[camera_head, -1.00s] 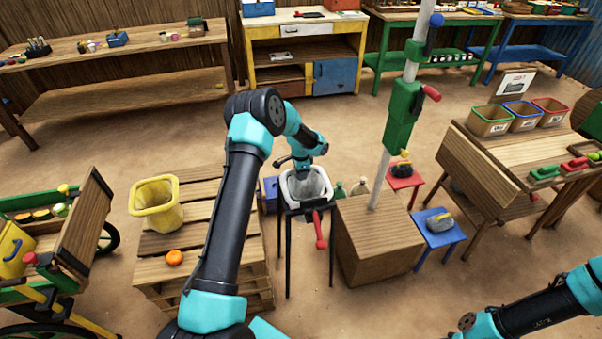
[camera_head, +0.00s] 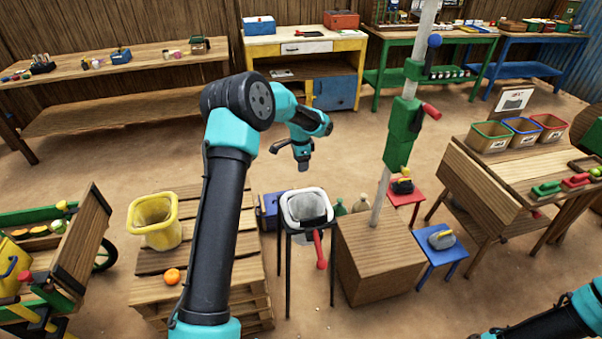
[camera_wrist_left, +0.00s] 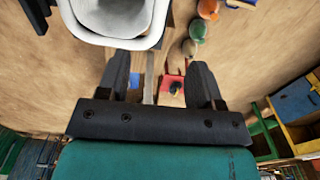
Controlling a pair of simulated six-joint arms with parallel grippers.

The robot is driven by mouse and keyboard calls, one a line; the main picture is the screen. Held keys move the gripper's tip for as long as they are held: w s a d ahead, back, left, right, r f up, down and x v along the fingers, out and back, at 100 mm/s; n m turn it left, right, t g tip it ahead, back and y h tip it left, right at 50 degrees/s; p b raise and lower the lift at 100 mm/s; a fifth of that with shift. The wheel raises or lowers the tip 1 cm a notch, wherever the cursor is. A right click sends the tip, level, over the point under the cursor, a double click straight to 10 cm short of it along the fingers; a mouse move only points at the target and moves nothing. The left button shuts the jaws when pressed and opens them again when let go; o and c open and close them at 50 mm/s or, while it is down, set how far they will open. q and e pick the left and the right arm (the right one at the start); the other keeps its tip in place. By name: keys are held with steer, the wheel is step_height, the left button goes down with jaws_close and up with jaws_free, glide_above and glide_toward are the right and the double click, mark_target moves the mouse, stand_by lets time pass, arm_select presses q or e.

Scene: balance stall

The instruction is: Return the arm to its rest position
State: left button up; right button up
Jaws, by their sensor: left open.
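My left arm rises from the bottom of the head view, and its gripper (camera_head: 303,166) hangs above and behind the white-rimmed bin (camera_head: 306,208). In the left wrist view the two fingers of this gripper (camera_wrist_left: 168,85) stand apart with nothing between them. The white-rimmed bin (camera_wrist_left: 115,18) shows beyond the fingers there. The bin stands on a dark-legged stand with a red handle (camera_head: 320,250). My right arm shows only as a dark link and teal joint at the lower right corner of the head view; its gripper is out of the frame.
A yellow bucket (camera_head: 156,222) and an orange (camera_head: 172,276) are on the slatted pallet (camera_head: 225,290) at left. A wooden box (camera_head: 378,260) with a tall pole and green slider (camera_head: 402,133) stands right of the bin. A blue stool (camera_head: 440,255) is farther right. Open floor lies behind the bin.

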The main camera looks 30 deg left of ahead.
arm_select(q)
step_height(320, 180, up, 2)
steer(key=shift+r, duration=0.1)
stand_by(0.4)
